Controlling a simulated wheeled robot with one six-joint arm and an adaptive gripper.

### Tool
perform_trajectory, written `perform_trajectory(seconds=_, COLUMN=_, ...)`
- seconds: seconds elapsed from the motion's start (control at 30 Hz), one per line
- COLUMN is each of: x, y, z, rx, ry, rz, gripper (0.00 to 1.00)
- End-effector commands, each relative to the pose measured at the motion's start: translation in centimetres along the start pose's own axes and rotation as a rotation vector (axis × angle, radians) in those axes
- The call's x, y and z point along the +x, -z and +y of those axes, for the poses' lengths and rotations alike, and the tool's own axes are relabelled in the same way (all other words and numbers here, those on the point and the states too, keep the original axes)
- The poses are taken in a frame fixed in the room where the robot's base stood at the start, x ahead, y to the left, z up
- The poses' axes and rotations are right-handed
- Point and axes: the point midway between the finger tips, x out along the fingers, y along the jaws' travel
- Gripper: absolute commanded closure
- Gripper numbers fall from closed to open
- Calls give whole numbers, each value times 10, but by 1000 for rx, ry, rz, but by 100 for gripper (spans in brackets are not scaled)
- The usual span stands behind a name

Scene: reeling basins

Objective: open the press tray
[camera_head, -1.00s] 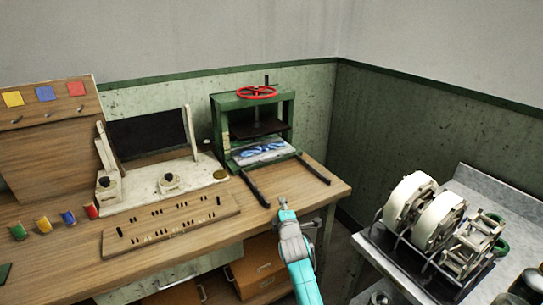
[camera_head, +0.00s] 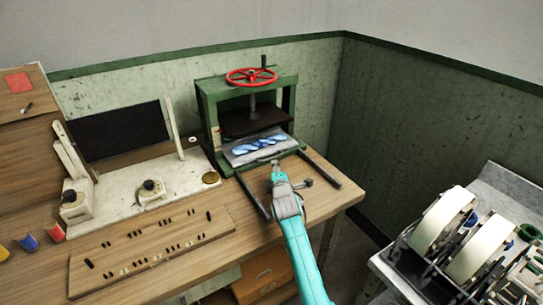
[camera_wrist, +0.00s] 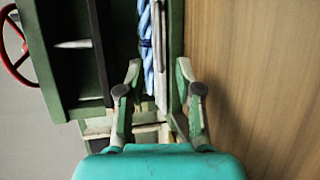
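The green press (camera_head: 208,105) with a red handwheel (camera_head: 252,77) stands at the back right of the wooden bench. Its grey tray (camera_head: 236,160) sits low in the frame with blue twisted skeins (camera_head: 262,143) on it. Two dark rails (camera_head: 322,170) run forward from the press. My gripper (camera_head: 276,166) is at the tray's front edge, between the rails. In the wrist view my gripper (camera_wrist: 159,68) has its two fingers apart, with a pale bar (camera_wrist: 160,62) and the blue skein (camera_wrist: 146,30) showing between them. Contact with the tray cannot be told.
A pale stand with a dark panel (camera_head: 120,134) is left of the press. A peg board (camera_head: 150,250) lies in front of it, with coloured cups (camera_head: 28,243) farther left. White reels (camera_head: 445,220) stand on a metal table at the right. The bench right of the rails is clear.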

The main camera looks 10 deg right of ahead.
Motion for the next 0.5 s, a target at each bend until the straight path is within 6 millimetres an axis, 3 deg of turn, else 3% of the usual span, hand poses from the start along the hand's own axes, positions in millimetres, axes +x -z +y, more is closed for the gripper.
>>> perform_trajectory(seconds=0.5, x=71, y=-1, z=2, rx=0, ry=-1, rz=0, gripper=65)
